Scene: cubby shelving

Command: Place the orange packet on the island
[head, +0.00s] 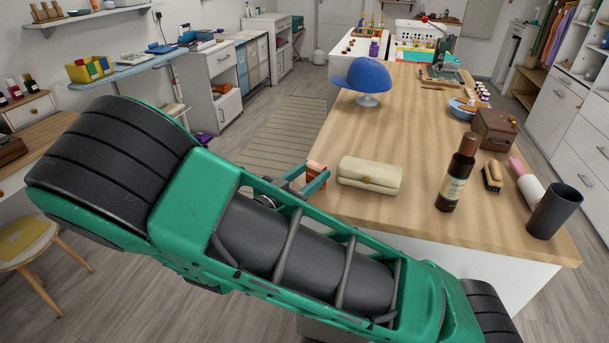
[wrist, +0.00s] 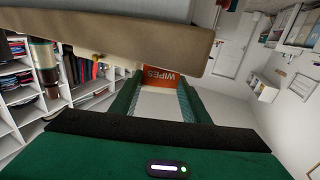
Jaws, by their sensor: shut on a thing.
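The orange packet (head: 316,169) is between the fingers of my gripper (head: 309,180), at the near left edge of the wooden island (head: 400,214). My gripper is shut on the packet. Most of the packet is hidden by the fingers in the head view. I cannot tell whether it touches the island top.
A blue cap (head: 362,76) sits on a stand behind. The island's middle has bare room.

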